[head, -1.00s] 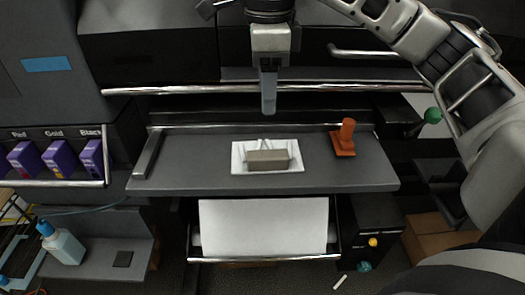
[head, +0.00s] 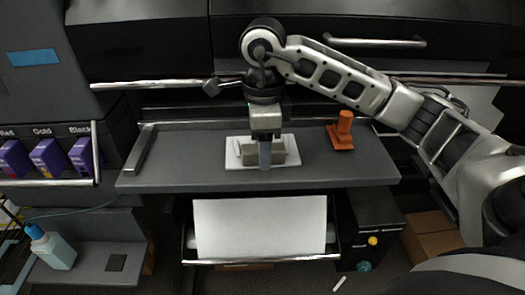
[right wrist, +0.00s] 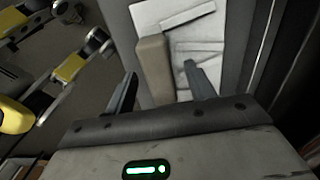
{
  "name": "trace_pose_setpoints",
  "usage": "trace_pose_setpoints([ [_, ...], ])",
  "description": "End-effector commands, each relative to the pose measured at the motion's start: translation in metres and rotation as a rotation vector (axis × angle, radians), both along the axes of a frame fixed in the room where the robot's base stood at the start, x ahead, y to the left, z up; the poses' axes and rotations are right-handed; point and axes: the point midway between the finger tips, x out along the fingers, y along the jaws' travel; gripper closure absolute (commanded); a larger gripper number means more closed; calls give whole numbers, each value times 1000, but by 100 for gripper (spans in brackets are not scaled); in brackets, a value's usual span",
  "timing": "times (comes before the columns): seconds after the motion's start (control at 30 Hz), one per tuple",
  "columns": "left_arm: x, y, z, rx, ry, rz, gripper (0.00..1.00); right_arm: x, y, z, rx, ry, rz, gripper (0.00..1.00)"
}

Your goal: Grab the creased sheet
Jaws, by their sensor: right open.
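The creased sheet (head: 292,146) is white and lies on the dark grey shelf (head: 190,170) of the machine. Fold lines show on it in the right wrist view (right wrist: 205,28). A grey-brown block (head: 278,153) rests on the sheet; it also shows in the right wrist view (right wrist: 154,68). My right gripper (head: 265,166) points down over the sheet and block and hides part of both in the head view. In the right wrist view its fingers (right wrist: 161,70) are apart, with the block's near end between them. I cannot tell whether they touch it. My left gripper is not in view.
An orange stamp-like object (head: 341,135) stands right of the sheet on the shelf. A metal bar (head: 140,148) edges the shelf's left end. A chrome rail (head: 160,84) runs behind. A large white sheet (head: 260,225) hangs below. The shelf left of the creased sheet is clear.

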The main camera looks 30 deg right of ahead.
Motion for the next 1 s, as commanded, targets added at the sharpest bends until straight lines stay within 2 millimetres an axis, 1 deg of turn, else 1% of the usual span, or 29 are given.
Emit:
trace_pose_setpoints([
  [0.03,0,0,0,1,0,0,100,0,0,-5,-1,2,0,45],
  [0.1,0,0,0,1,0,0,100,0,0,-9,-1,0,1,45],
  [0.33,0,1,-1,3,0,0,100,0,0,-10,0,-1,1,45],
  [0.37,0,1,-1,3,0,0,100,0,0,-10,0,-1,1,54],
  [0.4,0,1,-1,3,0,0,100,0,0,-10,0,-1,1,65],
  [0.47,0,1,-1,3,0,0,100,0,0,-10,0,-1,0,82],
  [0.5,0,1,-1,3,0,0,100,0,0,-10,0,-1,0,93],
  [0.53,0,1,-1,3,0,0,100,0,0,-10,0,-1,0,94],
  [0.87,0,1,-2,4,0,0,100,0,0,-8,-1,-2,0,94],
  [1.0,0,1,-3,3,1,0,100,1,0,3,1,-5,0,94],
])
